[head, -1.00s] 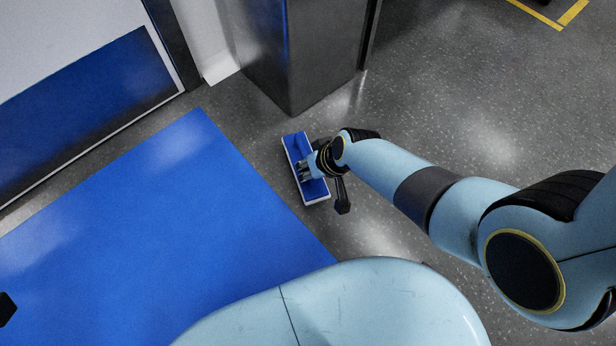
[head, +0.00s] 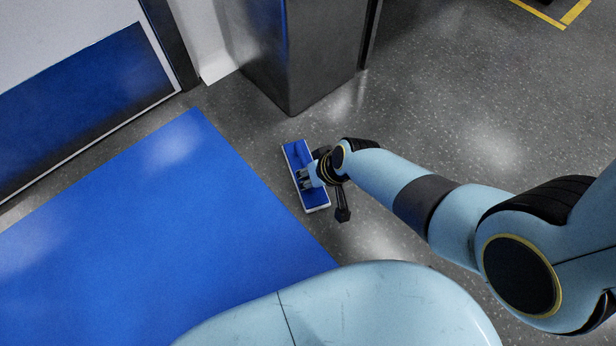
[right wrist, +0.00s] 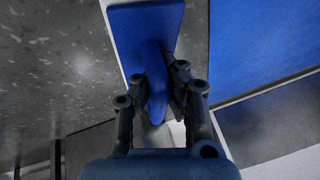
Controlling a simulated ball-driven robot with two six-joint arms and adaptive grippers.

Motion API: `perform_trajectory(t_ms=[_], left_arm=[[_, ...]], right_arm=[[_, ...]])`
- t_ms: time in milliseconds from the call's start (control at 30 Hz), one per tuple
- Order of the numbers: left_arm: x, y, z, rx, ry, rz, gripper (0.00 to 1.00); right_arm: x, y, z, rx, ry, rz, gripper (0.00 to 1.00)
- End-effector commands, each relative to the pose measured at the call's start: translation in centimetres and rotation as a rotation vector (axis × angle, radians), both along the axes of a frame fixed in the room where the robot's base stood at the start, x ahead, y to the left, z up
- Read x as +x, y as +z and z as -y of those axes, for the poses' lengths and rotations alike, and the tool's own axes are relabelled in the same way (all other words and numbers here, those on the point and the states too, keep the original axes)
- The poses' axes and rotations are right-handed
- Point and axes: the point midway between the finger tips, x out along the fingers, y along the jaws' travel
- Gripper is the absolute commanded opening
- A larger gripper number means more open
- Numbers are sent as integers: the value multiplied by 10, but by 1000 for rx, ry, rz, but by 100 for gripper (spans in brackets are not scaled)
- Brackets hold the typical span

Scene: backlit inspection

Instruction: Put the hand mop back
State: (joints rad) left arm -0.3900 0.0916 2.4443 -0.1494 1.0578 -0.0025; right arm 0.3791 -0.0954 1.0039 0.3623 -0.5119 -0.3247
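The hand mop (head: 294,153) is a narrow, flat rectangle with a blue top and a pale rim, just right of the blue floor area in the head view. In the right wrist view, its blue plate (right wrist: 148,22) fills the top middle, with a raised blue handle (right wrist: 155,62) running down between the fingers. My right gripper (head: 305,179) is over the mop's middle, its fingers (right wrist: 160,88) closed against both sides of the handle. I cannot tell whether the mop touches the floor. My left gripper is not in view.
A large blue area (head: 150,230) covers the floor at left. A dark metal cabinet (head: 300,60) stands beyond the mop, beside a white wall with a blue panel (head: 90,105). Grey speckled floor (head: 470,120) is open at right, with a yellow marking (head: 540,12) at the top.

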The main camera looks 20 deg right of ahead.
Motion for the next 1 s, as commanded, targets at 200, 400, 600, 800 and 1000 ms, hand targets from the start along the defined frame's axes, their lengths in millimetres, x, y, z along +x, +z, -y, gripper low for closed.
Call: perform_trajectory(t_ms=[200, 400, 600, 800, 1000], left_arm=[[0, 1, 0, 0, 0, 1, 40], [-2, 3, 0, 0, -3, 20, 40], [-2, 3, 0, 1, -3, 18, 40], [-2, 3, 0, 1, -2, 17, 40], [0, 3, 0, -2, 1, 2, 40]], right_arm=[[1, 1, 0, 0, 0, 2, 0], [0, -1, 0, 0, 0, 1, 4], [0, -1, 0, 0, 0, 1, 29], [0, -1, 0, 0, 0, 0, 29], [0, 2, 1, -1, -1, 1, 29]])
